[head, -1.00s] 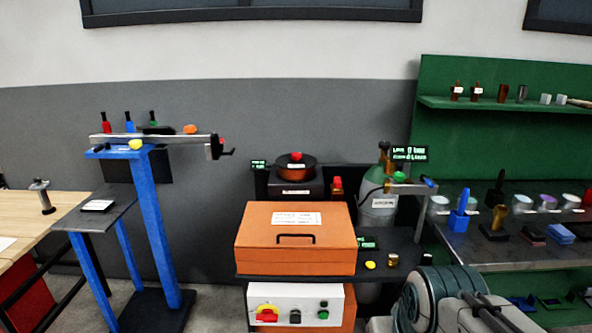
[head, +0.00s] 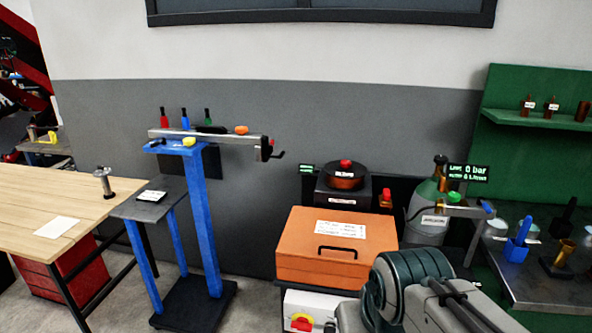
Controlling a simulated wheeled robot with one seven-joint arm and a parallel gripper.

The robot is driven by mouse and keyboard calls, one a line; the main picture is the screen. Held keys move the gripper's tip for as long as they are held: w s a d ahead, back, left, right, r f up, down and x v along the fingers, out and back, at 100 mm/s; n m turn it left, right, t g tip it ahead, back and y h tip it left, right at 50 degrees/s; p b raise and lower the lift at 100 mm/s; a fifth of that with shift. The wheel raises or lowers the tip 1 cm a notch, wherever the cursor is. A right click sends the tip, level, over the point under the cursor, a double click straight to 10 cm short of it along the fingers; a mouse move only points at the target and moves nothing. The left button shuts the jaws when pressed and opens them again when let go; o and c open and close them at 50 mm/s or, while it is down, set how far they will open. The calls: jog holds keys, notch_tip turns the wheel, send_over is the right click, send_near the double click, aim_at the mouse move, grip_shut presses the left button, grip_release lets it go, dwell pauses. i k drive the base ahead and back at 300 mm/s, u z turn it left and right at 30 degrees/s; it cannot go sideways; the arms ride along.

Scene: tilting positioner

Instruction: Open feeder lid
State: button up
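An orange box (head: 300,261) with a white label and a dark handle on its front stands in the middle of the head view. Its lid is closed. Behind it is a dark unit (head: 333,199) with a round brown-black top, a red knob and a small label. I cannot tell for sure which of these is the feeder. My arm shows at the lower right, partly in front of the orange box's right side. My gripper is not in view.
A blue stand (head: 196,220) with a metal rail is left of the box. A wooden table (head: 50,200) is at far left. An argon cylinder (head: 428,212) and a green shelf rack (head: 540,150) are at right. A white control box (head: 312,312) sits below.

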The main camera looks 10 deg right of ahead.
aim_at(358, 238)
jog(key=u, duration=0.2)
jog(key=i, duration=1.3)
jog(key=z, duration=0.8)
